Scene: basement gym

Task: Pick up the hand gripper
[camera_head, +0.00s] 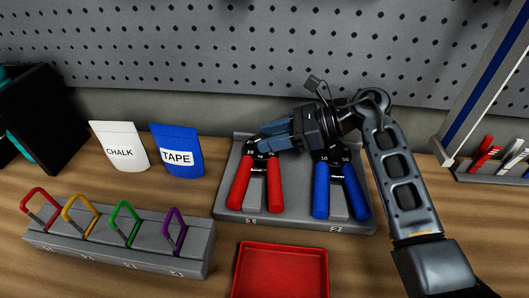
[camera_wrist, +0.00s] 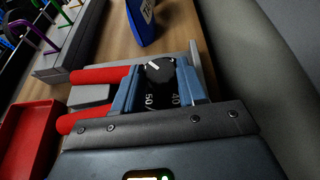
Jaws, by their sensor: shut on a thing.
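A red-handled hand gripper (camera_head: 245,186) with a black head lies in slot 1 of a grey holder (camera_head: 290,221) in the head view. A blue-handled hand gripper (camera_head: 322,192) lies in slot 2 to its right. My gripper (camera_head: 262,142) reaches in from the right and its blue fingers are shut on the black head of the red-handled one. In the wrist view, my gripper (camera_wrist: 165,92) has a finger on either side of the black dial (camera_wrist: 160,70), with the red handles (camera_wrist: 95,75) beyond. I cannot tell whether it is clear of the holder.
A red tray (camera_head: 240,285) stands in front of the holder. A grey rack (camera_head: 120,258) with coloured carabiners is at the left. Chalk (camera_head: 119,150) and tape (camera_head: 178,158) pouches stand behind it. A pegboard wall (camera_head: 200,50) closes the back.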

